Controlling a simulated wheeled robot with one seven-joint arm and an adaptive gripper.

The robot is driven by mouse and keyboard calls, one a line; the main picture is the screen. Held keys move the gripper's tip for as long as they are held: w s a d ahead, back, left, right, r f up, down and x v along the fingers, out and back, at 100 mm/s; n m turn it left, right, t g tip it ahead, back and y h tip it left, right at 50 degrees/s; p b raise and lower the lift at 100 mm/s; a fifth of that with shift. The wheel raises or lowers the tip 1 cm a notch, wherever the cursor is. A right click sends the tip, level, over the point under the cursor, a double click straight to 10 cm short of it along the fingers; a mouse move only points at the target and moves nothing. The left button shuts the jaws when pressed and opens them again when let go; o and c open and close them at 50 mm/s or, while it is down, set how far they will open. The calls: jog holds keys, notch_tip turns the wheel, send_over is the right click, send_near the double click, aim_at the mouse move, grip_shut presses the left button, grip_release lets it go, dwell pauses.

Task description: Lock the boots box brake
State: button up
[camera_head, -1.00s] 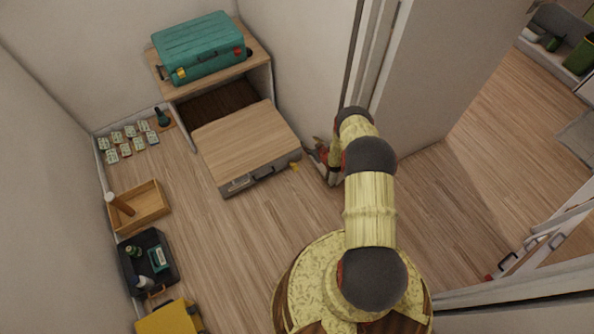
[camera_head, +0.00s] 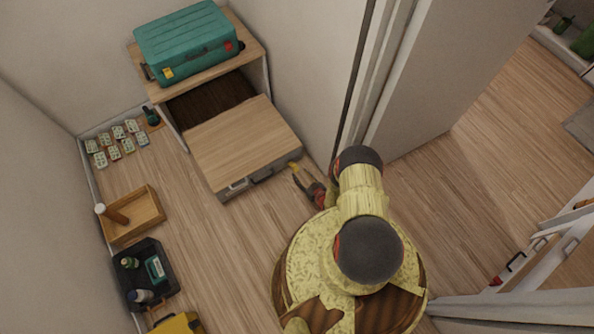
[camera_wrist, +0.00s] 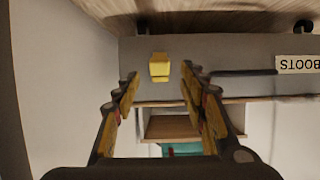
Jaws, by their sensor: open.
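The boots box (camera_head: 240,148) is a grey box with a light wood top, standing out in front of the wooden cabinet. In the wrist view its grey front (camera_wrist: 215,62) appears upside down, with an inverted BOOTS label (camera_wrist: 298,65) at right. The yellow brake tab (camera_wrist: 159,67) sticks out from that front; in the head view it shows at the box's right front corner (camera_head: 293,166). My gripper (camera_head: 306,179) is open just in front of the tab. In the wrist view its fingers (camera_wrist: 160,76) stand either side of the tab's line, apart from it.
A teal case (camera_head: 188,43) sits on the cabinet (camera_head: 255,52). A wooden tray (camera_head: 150,203), a black tray (camera_head: 168,272) and a yellow case (camera_head: 180,323) line the left wall. A wall edge is close at right. Floor before the box is clear.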

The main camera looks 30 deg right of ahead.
aim_at(296, 170)
jog(key=shift+b+x, duration=0.7)
jog(key=shift+x, duration=1.6)
grip_shut()
